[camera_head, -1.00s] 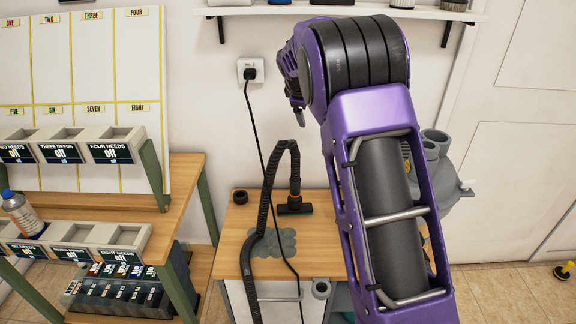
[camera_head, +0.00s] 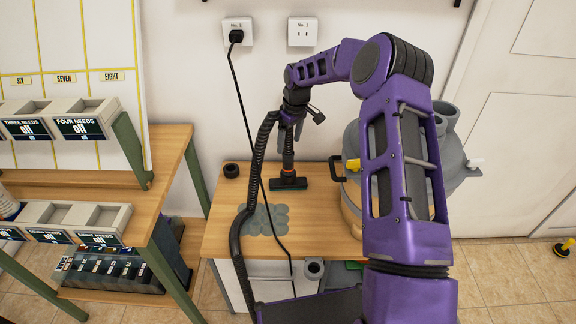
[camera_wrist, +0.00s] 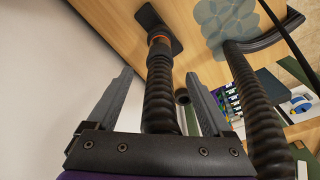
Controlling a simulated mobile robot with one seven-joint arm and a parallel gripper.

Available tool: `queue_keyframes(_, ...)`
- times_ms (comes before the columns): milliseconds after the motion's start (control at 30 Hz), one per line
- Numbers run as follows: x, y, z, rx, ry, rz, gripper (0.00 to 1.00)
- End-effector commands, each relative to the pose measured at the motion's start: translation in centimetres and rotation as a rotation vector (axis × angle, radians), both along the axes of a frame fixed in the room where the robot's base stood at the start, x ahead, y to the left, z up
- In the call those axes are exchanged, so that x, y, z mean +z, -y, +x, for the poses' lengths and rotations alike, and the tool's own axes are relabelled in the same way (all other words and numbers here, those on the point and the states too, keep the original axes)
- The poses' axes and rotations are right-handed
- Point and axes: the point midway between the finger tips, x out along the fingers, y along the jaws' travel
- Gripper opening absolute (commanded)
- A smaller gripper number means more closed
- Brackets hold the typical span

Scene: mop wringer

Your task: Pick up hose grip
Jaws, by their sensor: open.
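The hose grip (camera_head: 288,160) is the dark ribbed upright tube above a flat floor nozzle (camera_head: 288,183) on the wooden table, near the wall. In the wrist view the ribbed hose grip (camera_wrist: 160,95) runs between my two fingers, with an orange ring (camera_wrist: 159,40) near the nozzle (camera_wrist: 155,25). My gripper (camera_wrist: 161,75) is open, one finger on each side of the tube with visible gaps. In the head view my gripper (camera_head: 291,130) is at the top of the tube, and my arm's links partly cover the area to the right.
The black hose (camera_head: 240,230) loops down left of the grip, and a power cord (camera_head: 255,140) hangs from the wall socket (camera_head: 237,31). A grey vacuum or tank body (camera_head: 452,165) stands at right, partly behind my arm. A shelf unit (camera_head: 165,190) stands at left.

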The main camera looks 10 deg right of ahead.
Motion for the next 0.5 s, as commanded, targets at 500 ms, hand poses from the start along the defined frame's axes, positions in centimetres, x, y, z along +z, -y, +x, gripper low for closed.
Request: queue_keyframes(500, -5.6, -0.4, 0.5, 0.001, -0.001, 0.000, 0.84)
